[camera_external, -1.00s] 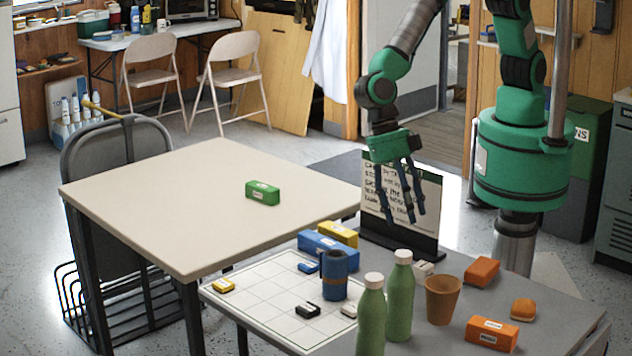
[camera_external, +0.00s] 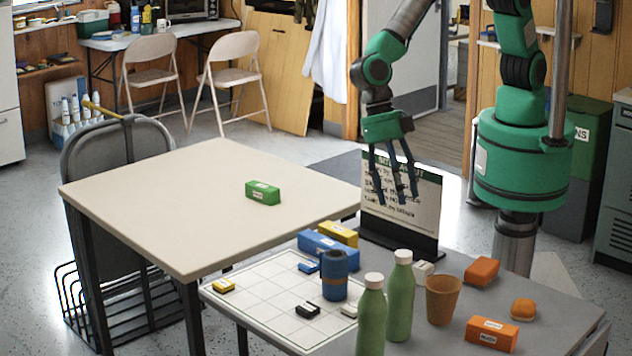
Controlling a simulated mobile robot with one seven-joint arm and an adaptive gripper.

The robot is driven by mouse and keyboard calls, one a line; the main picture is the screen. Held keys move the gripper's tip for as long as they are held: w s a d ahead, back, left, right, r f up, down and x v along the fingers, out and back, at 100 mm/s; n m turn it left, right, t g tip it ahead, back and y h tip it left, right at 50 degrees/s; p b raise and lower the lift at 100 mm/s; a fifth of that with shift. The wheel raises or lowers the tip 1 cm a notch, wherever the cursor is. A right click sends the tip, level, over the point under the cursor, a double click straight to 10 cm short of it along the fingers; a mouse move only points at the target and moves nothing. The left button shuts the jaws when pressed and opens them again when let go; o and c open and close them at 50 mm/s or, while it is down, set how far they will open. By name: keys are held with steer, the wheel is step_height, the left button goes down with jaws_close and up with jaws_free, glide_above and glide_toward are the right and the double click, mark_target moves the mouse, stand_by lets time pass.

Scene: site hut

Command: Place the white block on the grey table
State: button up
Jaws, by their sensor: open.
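The grey table (camera_external: 462,340) stands in the right foreground. A white block (camera_external: 424,268) lies on it, partly hidden behind a green bottle. A smaller white piece (camera_external: 349,310) lies at the right edge of the gridded white board (camera_external: 262,290) on the same table, partly hidden by a bottle; I cannot tell which of the two is the task's block. My gripper (camera_external: 394,198) is open and empty, fingers pointing down, in the air in front of the standing sign at the table's back.
Two green bottles (camera_external: 400,300), a terracotta cup (camera_external: 442,300), a blue cylinder (camera_external: 334,276) and orange blocks (camera_external: 492,334) crowd the grey table. Blue (camera_external: 325,246) and yellow (camera_external: 338,232) blocks lie near the sign (camera_external: 425,200). The cream table (camera_external: 170,200) holds only a green block (camera_external: 263,193).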

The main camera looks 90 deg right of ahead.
steer(key=w+d+r+m+t, duration=0.15)
steer(key=d+r+m, duration=0.45)
steer(key=d+r, duration=0.85)
steer(key=w+d+r+m+t, duration=0.1)
steer(key=d+r+m+t, duration=0.3)
steer(key=d+r, duration=1.05)
steer(key=s+d+r+m+h, duration=0.1)
steer(key=s+d+m, duration=0.3)
steer(key=d, duration=0.6)
steer(key=s+d+r+m, duration=0.2)
steer(key=s+d+m, duration=0.15)
steer(key=d, duration=0.65)
steer(key=s+d+m+t+h, duration=0.2)
steer(key=s+d+m, duration=0.5)
steer(key=s+d, duration=0.5)
steer(key=shift+s+f+t, duration=0.3)
steer(key=shift+s+t, duration=0.05)
